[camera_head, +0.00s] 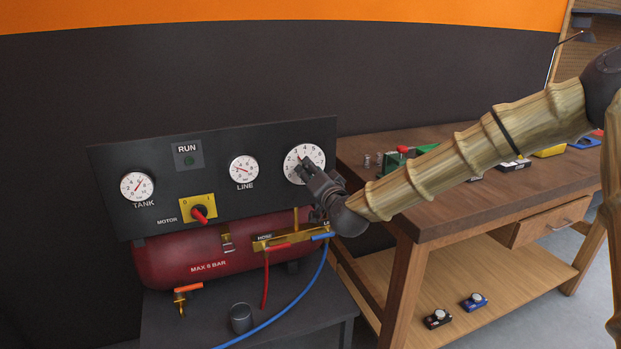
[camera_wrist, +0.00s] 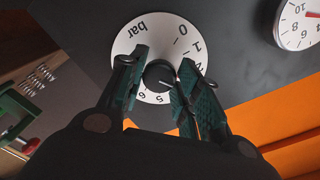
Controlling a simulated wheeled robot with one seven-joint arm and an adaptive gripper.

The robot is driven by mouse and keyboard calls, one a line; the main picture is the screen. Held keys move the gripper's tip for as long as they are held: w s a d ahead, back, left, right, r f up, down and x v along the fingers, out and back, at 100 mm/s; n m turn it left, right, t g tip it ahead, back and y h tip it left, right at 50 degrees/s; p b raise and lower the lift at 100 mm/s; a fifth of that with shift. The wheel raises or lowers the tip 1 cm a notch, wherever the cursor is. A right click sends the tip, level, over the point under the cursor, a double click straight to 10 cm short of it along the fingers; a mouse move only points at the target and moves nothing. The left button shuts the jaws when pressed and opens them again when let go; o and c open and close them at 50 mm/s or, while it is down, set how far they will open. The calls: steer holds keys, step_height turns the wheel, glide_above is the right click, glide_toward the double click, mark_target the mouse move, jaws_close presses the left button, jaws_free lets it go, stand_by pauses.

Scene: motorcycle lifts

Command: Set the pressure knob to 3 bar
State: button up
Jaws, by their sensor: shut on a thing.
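The pressure knob is a small black knob (camera_wrist: 159,75) at the centre of a white round dial (camera_wrist: 127,44) marked "bar" in the wrist view. My gripper (camera_wrist: 160,82) is shut on the knob, with a finger on either side. A white line on the knob points right and slightly down in that view, toward the finger that covers part of the scale past 2. The exact number it meets is hidden. In the head view the dial (camera_head: 317,154) is at the panel's right end, and my gripper (camera_head: 312,176) covers the knob.
The black panel (camera_head: 215,150) also carries a TANK gauge (camera_head: 137,186), a LINE gauge (camera_head: 243,169) and a yellow motor switch (camera_head: 198,208). Below are a red tank (camera_head: 180,262) and hoses. A wooden bench (camera_head: 430,205) with small items stands close on the right.

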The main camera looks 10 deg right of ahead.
steer(key=shift+m, duration=0.5)
steer(key=o, duration=1)
steer(key=shift+s+d, duration=0.1)
steer(key=v, duration=1.1)
steer(key=shift+s, duration=0.4)
steer(key=shift+f, duration=0.1)
